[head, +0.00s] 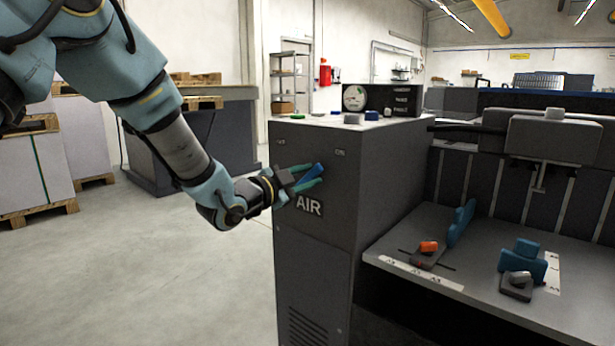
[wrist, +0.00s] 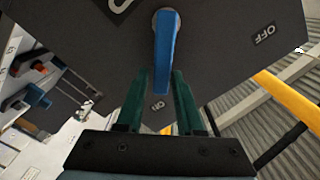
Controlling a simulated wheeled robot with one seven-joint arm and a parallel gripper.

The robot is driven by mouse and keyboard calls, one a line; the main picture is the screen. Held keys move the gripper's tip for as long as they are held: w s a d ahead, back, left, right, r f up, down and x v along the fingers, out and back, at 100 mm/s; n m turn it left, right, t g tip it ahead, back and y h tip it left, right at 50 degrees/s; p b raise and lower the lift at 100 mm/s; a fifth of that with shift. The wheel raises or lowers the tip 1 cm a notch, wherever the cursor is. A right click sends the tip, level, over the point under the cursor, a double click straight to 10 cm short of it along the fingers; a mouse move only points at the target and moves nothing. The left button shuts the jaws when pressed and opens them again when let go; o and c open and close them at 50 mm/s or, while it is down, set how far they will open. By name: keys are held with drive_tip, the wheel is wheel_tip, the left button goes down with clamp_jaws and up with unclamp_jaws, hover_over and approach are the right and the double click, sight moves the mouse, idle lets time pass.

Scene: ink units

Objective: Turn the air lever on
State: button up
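The blue air lever (head: 311,174) is on the front of the dark grey cabinet (head: 312,240), above the white AIR label (head: 309,205). In the head view it slants up and right, toward the small ON label (head: 340,152); the OFF label (head: 281,142) is up and left. In the wrist view the lever (wrist: 165,50) points from its round pivot toward the ON label (wrist: 158,105); the OFF label (wrist: 264,34) is off to the right. My gripper (wrist: 160,85) is open, with one green finger each side of the lever's free end and gaps visible between.
A gauge (head: 355,98) and coloured buttons sit on top of the cabinet. To its right is a machine bed (head: 470,285) with blue and orange clamp parts. The floor (head: 130,270) left of the cabinet is clear.

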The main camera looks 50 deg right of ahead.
drive_tip(key=o, duration=0.3)
drive_tip(key=a, duration=1)
drive_tip(key=shift+w+a, duration=0.3)
drive_tip(key=shift+a, duration=0.1)
